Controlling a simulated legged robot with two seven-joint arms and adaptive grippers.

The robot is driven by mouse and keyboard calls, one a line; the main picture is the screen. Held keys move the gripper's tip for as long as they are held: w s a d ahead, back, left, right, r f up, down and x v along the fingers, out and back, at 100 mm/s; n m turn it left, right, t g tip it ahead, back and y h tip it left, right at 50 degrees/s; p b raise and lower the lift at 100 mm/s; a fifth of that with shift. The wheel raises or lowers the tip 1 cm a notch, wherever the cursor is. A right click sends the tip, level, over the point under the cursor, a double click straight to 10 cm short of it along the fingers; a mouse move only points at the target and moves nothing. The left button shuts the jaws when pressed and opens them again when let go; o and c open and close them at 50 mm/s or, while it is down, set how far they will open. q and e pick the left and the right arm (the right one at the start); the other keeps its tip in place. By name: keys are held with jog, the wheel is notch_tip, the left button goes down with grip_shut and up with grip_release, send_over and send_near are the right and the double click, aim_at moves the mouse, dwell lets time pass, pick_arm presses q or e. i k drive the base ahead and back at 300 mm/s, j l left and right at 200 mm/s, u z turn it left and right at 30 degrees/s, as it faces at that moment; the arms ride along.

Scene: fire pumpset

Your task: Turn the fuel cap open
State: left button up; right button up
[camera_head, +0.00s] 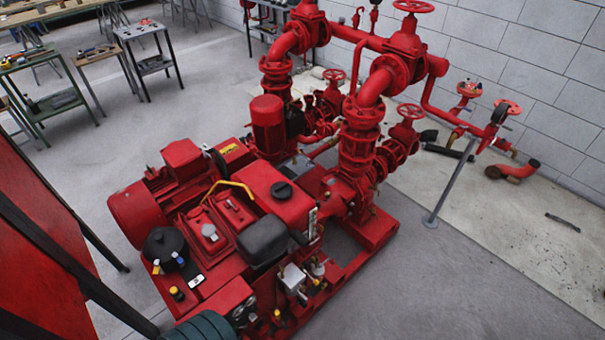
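The red pumpset (215,300) stands on the floor in the middle of the head view. A round black cap (282,190) sits on top of its red box-shaped tank; it looks like the fuel cap and appears seated on the tank. No gripper is seen near it. Neither my left nor my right gripper can be made out in this view.
A yellow bent bar (232,186) and a black rounded box (263,240) are close to the cap. Tall red pipes with valves (358,130) rise behind it. A red panel (35,235) with dark bars fills the left edge. Open floor (460,290) lies to the right.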

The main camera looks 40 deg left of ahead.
aim_at(282, 190)
jog(key=u, duration=1.55)
